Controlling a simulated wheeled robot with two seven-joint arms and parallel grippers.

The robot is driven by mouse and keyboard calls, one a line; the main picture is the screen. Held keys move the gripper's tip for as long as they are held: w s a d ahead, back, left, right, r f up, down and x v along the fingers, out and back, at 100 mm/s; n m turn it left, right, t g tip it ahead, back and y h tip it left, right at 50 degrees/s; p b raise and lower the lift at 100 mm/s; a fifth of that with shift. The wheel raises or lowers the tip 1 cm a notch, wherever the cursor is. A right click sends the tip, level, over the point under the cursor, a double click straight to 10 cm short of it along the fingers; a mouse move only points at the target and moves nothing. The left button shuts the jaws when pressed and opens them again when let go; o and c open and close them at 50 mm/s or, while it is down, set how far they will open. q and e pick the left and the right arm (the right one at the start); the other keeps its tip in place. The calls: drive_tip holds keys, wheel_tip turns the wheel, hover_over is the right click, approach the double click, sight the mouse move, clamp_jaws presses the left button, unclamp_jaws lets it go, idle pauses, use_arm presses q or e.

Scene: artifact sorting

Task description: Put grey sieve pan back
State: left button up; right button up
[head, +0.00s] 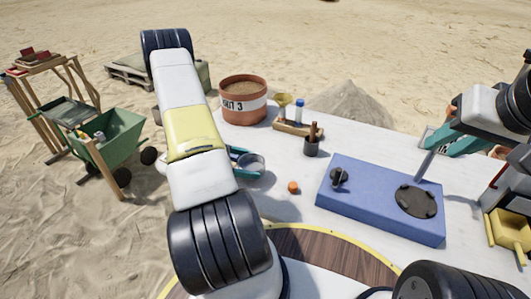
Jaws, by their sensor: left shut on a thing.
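The grey sieve pan (251,166) is a small round pan at the left side of the white table, partly behind my left arm. My left gripper (238,158) is mostly hidden behind that arm, with teal parts showing at the pan. It is shut, apparently on the pan's near-left edge. I cannot tell whether the pan touches the table. My right arm (478,108) comes in at the upper right, above the table's far right end. Its fingers are not clear enough to tell open from shut.
A blue box (365,197) with a dark knob and black disc fills the table's right middle. An orange ball (293,187), a dark cup (312,146) and a wooden rack (297,129) stand nearby. A terracotta pot (240,111) is at the far left; a green wheelbarrow (118,138) stands beyond.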

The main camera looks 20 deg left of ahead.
sight(250, 169)
use_arm(q)
drive_tip(key=shift+w+a+f, duration=0.1)
drive_tip(key=shift+w+f, duration=0.15)
drive_tip(key=shift+f, duration=1.55)
drive_tip(key=o, duration=1.3)
drive_tip(key=shift+f, duration=0.1)
